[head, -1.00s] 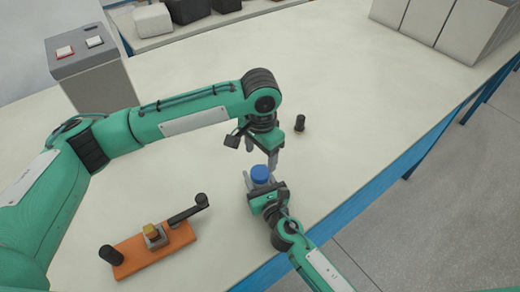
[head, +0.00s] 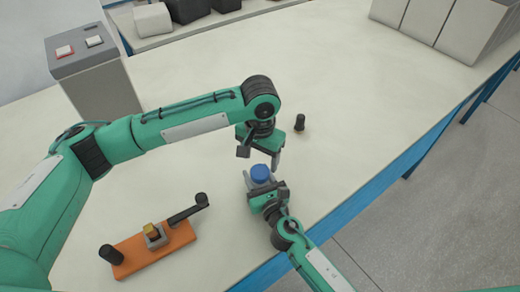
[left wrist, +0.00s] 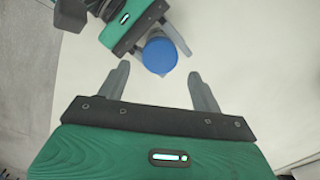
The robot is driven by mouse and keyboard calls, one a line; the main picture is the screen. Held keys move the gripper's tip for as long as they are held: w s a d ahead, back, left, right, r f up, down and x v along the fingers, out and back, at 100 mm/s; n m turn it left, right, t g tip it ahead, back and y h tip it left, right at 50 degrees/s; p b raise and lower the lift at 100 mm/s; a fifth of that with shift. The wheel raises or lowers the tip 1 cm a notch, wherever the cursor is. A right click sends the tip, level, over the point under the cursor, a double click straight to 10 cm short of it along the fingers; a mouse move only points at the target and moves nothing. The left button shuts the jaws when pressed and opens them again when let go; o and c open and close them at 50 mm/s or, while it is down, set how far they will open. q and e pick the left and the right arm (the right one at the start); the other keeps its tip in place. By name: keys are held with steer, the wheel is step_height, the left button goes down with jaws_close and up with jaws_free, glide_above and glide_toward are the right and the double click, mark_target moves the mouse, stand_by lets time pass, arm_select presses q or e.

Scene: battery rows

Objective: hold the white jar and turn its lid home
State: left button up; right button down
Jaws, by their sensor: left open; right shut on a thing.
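The white jar (head: 254,181) stands on the table with its blue lid (head: 260,172) on top. Its body is mostly hidden by my right gripper (head: 262,186), which is shut on it from the near side. In the left wrist view the blue lid (left wrist: 160,55) lies just beyond my left gripper (left wrist: 162,85), whose two fingers are spread apart and empty. In the head view my left gripper (head: 262,161) points down above and close to the lid. I cannot tell whether its fingers touch the lid.
An orange base (head: 180,248) with a black crank handle lies at the lower left. A small black cylinder (head: 300,122) stands behind the jar. A grey box with buttons (head: 90,70) is at the back left. The blue table edge (head: 385,180) runs along the right.

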mark_target(260, 171)
arm_select(q)
steer(key=shift+f, duration=2.65)
steer(key=shift+c, duration=0.5)
steer(key=c, duration=0.9)
steer(key=o, duration=1.1)
steer(key=shift+o, duration=0.2)
step_height(260, 171, up, 12)
